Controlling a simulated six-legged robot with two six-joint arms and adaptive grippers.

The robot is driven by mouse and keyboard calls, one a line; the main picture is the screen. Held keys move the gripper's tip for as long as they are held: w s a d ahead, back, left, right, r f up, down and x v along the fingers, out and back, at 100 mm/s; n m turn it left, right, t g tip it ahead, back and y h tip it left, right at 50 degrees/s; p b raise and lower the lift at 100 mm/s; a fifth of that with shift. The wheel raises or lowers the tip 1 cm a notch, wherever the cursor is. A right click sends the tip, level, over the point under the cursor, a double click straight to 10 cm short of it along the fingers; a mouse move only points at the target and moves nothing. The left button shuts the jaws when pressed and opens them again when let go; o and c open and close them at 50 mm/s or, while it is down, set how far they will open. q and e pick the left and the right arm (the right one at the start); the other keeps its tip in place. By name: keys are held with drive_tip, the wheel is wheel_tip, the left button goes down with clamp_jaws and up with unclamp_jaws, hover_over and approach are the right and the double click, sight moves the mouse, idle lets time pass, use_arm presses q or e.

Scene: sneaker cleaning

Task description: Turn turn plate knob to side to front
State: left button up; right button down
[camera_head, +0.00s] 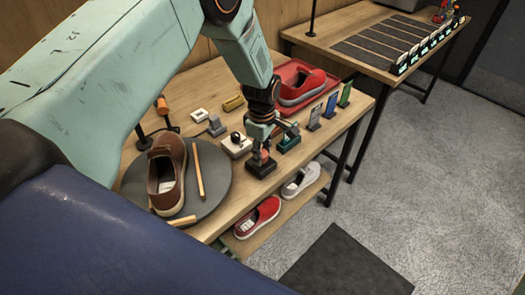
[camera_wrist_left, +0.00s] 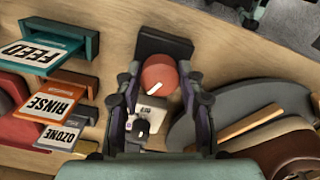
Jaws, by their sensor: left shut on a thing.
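The turn plate knob (camera_wrist_left: 159,72) is round and orange-red with a white mark near its lower edge in the wrist view. It sits by a dark block (camera_wrist_left: 163,43), which also shows in the head view (camera_head: 260,168). My left gripper (camera_wrist_left: 160,88) has its two fingers on either side of the knob, shut on it. In the head view the left gripper (camera_head: 262,145) comes down over the block and mostly hides the knob. The grey round turn plate (camera_head: 215,199) carries a brown shoe (camera_head: 166,178) and an orange stick (camera_head: 198,170). My right gripper is not in view.
A white switch box (camera_head: 236,146) stands close beside the gripper. Card holders marked FEED (camera_wrist_left: 62,42), RINSE (camera_wrist_left: 68,95) and OZONE (camera_wrist_left: 62,134) stand nearby. A red shoe (camera_head: 301,86) sits in a red tray behind. Two shoes lie on the lower shelf (camera_head: 290,208).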

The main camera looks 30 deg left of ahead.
use_arm(q)
drive_tip(key=m, duration=1.2)
drive_tip(key=shift+a, duration=0.1)
idle(0.4)
drive_tip(key=o, duration=1.2)
wheel_tip(320, 180, up, 12)
